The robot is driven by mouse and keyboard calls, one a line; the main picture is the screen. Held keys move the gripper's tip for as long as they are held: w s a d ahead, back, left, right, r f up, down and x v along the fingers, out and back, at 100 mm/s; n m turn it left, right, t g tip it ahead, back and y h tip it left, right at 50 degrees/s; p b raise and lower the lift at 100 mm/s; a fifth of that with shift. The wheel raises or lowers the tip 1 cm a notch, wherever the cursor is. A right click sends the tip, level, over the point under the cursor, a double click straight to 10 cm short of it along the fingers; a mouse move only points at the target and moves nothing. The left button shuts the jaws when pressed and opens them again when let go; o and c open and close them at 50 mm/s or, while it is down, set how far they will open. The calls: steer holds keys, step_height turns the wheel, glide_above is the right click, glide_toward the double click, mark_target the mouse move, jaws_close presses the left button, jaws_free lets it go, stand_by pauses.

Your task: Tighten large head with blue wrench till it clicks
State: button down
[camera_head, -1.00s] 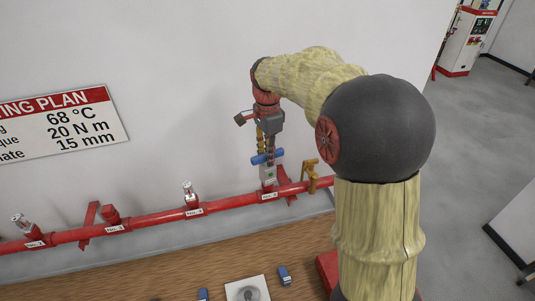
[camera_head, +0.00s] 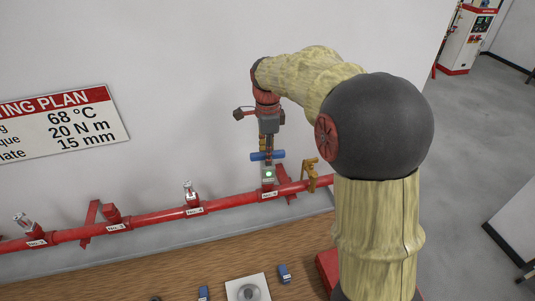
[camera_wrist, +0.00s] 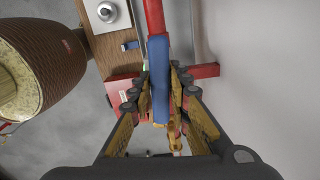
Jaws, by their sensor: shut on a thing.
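The blue wrench (camera_head: 267,156) has a blue crossbar on top and a grey body below it, with a green light on the body. It stands upright over a labelled outlet on the red pipe (camera_head: 232,204). The large head under it is hidden, so I cannot tell how it is seated. My gripper (camera_head: 266,148) points down from above and is shut on the blue bar. In the wrist view the blue bar (camera_wrist: 159,85) runs lengthwise between my two fingers.
Silver heads stand on outlets to the left, one nearby (camera_head: 188,190) and one at the far left (camera_head: 22,221). A yellow valve handle (camera_head: 310,176) is close on the right. Below, the wooden bench (camera_head: 120,280) carries a white plate (camera_head: 236,292) and small blue items. The white wall is close behind.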

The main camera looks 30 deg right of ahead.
steer(key=shift+n, duration=0.4)
steer(key=shift+r, duration=0.2)
step_height(320, 180, up, 12)
steer(key=p, duration=0.8)
steer(key=shift+p, duration=0.35)
steer(key=shift+s, duration=0.1)
steer(key=s+a+b, duration=0.3)
steer(key=s+b, duration=0.2)
steer(key=s, duration=1)
steer(key=shift+s, duration=0.25)
steer(key=shift+a, duration=0.1)
stand_by(0.4)
